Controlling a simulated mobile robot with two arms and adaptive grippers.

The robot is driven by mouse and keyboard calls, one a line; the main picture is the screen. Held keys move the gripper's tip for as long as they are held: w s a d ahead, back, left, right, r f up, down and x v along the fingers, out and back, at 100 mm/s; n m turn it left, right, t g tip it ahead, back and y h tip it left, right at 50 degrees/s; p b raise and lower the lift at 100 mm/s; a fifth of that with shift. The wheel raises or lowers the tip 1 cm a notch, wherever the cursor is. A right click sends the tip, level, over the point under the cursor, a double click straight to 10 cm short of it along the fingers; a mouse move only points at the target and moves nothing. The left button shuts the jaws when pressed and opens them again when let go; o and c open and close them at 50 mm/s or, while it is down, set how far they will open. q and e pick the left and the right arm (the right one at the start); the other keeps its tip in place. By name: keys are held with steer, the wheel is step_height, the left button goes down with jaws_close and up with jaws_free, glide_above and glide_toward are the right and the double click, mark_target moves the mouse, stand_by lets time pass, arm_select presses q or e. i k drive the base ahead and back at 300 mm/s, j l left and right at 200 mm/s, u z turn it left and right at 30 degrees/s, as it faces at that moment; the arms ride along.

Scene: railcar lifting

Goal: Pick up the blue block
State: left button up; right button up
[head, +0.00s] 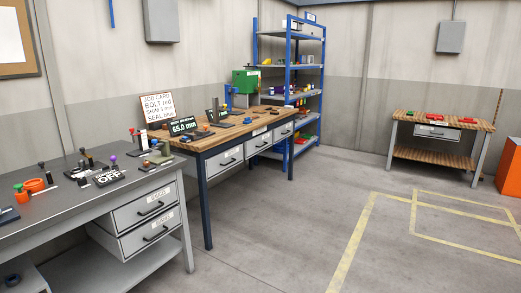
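I cannot clearly pick out a blue block in the head view. A small dark blue item (8,215) lies at the left edge of the grey bench (75,212), partly cut off by the frame. A blue upright piece (229,97) stands at the back of the wooden-topped bench (262,122), too small to tell what it is. A dark blue round item (12,280) sits low at the bottom left, under the grey bench. Neither of my grippers is in view.
A job card (157,108) and a display (183,126) stand on the wooden bench. A blue shelf rack (290,67) holds small parts. A far bench (443,120) carries red items; an orange box (510,168) stands at right. The yellow-marked floor (400,235) is clear.

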mark_target(246, 122)
steer(key=i+u, duration=0.2)
steer(key=i, duration=2)
